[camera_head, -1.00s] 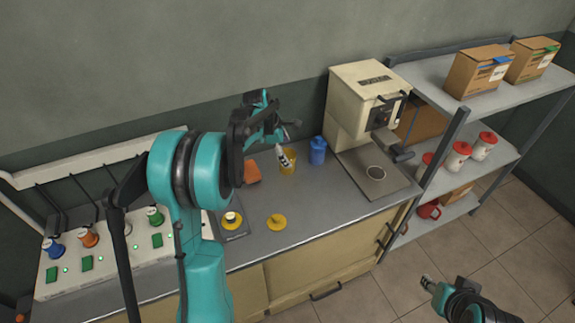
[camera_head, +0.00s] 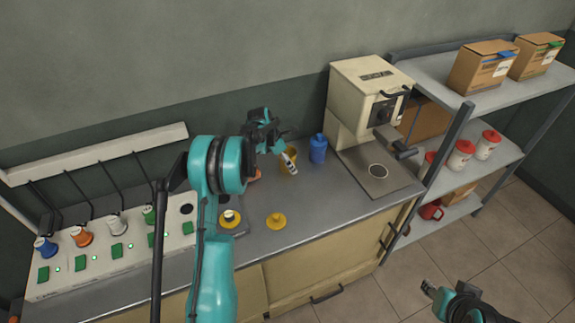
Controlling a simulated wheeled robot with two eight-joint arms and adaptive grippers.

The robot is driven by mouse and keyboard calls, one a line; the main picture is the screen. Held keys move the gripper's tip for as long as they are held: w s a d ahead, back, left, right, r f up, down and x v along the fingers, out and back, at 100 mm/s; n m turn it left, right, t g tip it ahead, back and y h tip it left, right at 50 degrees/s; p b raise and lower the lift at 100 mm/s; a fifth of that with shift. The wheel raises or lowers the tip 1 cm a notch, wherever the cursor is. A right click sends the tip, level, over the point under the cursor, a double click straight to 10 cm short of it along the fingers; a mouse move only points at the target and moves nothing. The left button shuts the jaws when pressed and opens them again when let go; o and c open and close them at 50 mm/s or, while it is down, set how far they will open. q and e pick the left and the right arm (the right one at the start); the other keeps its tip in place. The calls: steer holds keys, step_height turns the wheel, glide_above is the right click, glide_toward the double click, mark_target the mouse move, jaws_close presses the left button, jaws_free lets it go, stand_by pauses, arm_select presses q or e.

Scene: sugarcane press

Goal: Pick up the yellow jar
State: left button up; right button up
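The yellow jar (camera_head: 287,168) stands on the grey counter near the wall, just left of a blue jar. It is partly hidden by my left gripper (camera_head: 288,160). A pale fingertip of that gripper slants down across the jar's front right side. I cannot tell whether it touches the jar, and the other finger is not clear. My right gripper (camera_head: 428,287) hangs at the lower right above the floor, away from the counter, with nothing visible in it.
The blue jar (camera_head: 318,149) stands close to the yellow jar's right. A beige press machine (camera_head: 362,95) is farther right. A yellow lid (camera_head: 276,221) lies on the open counter in front. A button panel (camera_head: 105,250) is at left. A shelf (camera_head: 440,75) holds boxes and red-lidded jars.

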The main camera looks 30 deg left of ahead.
arm_select(q)
steer(key=c, duration=1.5)
steer(key=shift+r, duration=0.1)
